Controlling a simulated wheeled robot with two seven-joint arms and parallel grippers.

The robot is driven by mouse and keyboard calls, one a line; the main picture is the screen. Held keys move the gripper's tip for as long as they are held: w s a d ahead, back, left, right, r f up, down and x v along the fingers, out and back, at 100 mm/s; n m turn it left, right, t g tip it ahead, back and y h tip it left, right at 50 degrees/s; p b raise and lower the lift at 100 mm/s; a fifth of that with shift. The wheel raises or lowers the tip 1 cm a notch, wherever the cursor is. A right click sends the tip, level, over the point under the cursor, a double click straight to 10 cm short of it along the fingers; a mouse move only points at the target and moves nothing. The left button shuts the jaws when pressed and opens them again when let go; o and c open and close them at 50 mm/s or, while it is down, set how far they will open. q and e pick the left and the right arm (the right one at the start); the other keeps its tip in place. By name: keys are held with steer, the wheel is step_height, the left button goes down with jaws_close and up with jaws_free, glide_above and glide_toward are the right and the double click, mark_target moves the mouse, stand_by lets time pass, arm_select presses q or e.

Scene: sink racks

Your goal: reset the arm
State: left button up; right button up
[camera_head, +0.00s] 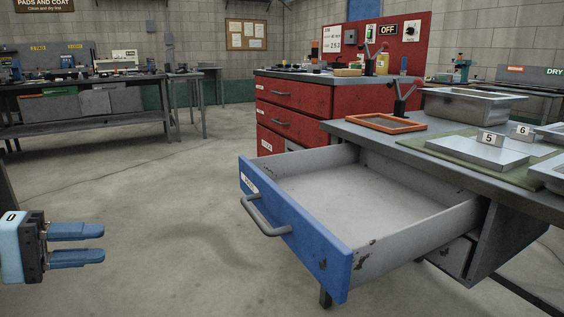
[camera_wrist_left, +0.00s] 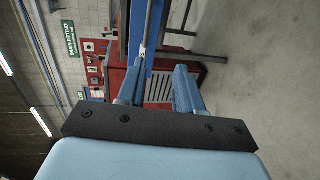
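My left gripper (camera_head: 88,244) comes in at the lower left of the head view. Its two blue fingers are parallel with a gap between them, and nothing is held. It also shows in the left wrist view (camera_wrist_left: 158,72), fingers apart and pointing away over the floor, with the blue drawer front behind them. In the head view the gripper is well to the left of the open drawer (camera_head: 290,230) and apart from it. My right gripper is in neither view.
The blue-fronted drawer is pulled out, empty, with a grey handle (camera_head: 262,220). The workbench (camera_head: 350,128) above it holds an orange frame (camera_head: 387,123), a metal basin (camera_head: 470,106) and numbered plates. A red cabinet (camera_head: 292,95) stands behind. The floor (camera_head: 150,215) between gripper and drawer is clear.

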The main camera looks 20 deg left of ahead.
arm_select(q)
steer(key=w+d+f+n+g+y+p, duration=0.1)
steer(key=w+d+f+g+y+p, duration=0.2)
steer(key=w+f, duration=0.95)
steer(key=w+d+f+m+g+y+p, duration=0.1)
steer(key=w+d+f+g, duration=0.15)
steer(key=f, duration=0.45)
steer(key=w+d+f+m+g+y+p, duration=0.1)
steer(key=w+d+f+g, duration=0.1)
steer(key=w+d+f, duration=0.3)
steer(key=w+d+f+m+g+y+p, duration=0.1)
steer(key=d+f+g+p, duration=0.1)
steer(key=f, duration=0.6)
steer(key=s+d+f+m+p, duration=0.1)
steer(key=s+d+f+m, duration=0.1)
steer(key=d+f, duration=0.3)
steer(key=s+d+f+m+g+p, duration=0.1)
steer(key=s+d+f+m, duration=0.1)
steer(key=s+d+f, duration=0.3)
steer(key=s+d+f+m+g+p, duration=0.1)
steer(key=s+d+f, duration=0.3)
steer(key=d, duration=0.7)
steer(key=shift+s+f+m+h, duration=0.3)
steer(key=shift+f+m, duration=0.35)
steer(key=shift+m, duration=0.15)
